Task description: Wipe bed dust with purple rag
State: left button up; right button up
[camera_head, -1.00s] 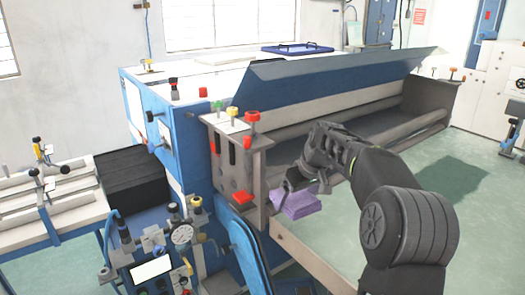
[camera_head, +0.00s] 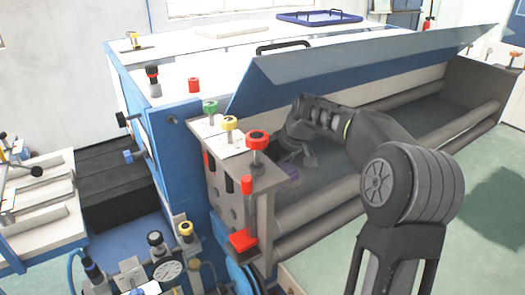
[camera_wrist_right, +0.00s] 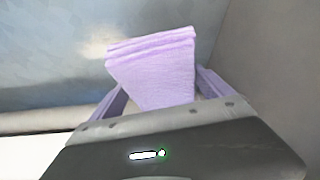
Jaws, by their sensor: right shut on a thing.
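The purple rag (camera_wrist_right: 152,68) is a folded, layered pad between the two fingers of my right gripper (camera_wrist_right: 160,92) in the right wrist view. In the head view, my right gripper (camera_head: 293,164) is inside the left end of the machine bed (camera_head: 432,108), under the tilted blue cover. The bed's grey-blue surface (camera_wrist_right: 50,65) lies beyond the rag in the wrist view, with a pale, possibly dusty patch (camera_wrist_right: 98,45). Contact between rag and bed is unclear. My left gripper is out of view.
The end plate (camera_head: 265,200) with red, yellow and green knobs stands close to the gripper's left. The tilted blue cover (camera_head: 350,75) rises behind my arm. Rollers (camera_head: 330,215) run along the front. A blue tray (camera_head: 318,17) lies on top of the machine.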

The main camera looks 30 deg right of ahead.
aim_at(281, 193)
jog(key=shift+w+a+f, duration=0.15)
jog(key=shift+a+f, duration=0.05)
pick_arm(q)
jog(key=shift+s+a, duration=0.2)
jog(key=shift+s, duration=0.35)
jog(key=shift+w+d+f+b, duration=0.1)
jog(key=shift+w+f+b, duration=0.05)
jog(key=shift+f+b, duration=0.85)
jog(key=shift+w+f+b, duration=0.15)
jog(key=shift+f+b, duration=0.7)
jog(key=shift+b, duration=0.25)
pick_arm(e)
jog(key=shift+f, duration=2.95)
pick_arm(q)
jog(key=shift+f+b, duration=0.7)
jog(key=shift+b, duration=0.05)
pick_arm(e)
jog(key=shift+f, duration=0.85)
jog(key=shift+d, duration=0.1)
jog(key=shift+d+r, duration=0.1)
jog(key=shift+d, duration=1.75)
